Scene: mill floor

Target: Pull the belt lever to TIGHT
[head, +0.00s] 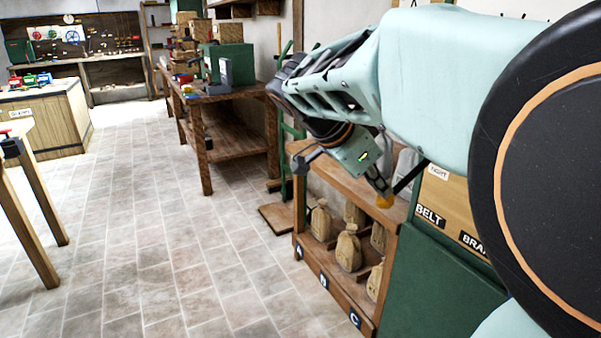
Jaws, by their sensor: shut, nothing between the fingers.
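The belt panel (444,197) is at the right, a wooden board on a green cabinet. It bears a BELT label (430,216) and a TIGHT label (439,173) above it. A dark rod (408,178), which looks like the belt lever, slants down and left from the panel towards an orange end piece (385,202). My gripper (377,185) points down beside that orange piece. It is shut with nothing held. I cannot tell whether it touches the lever. My arm hides part of the panel and lever.
A wooden shelf (345,290) with several sacks, marked A, B and C, stands left of the green cabinet (430,285). A workbench (225,90) with boxes is behind it. Another table (28,170) is at the left. The tiled floor between is clear.

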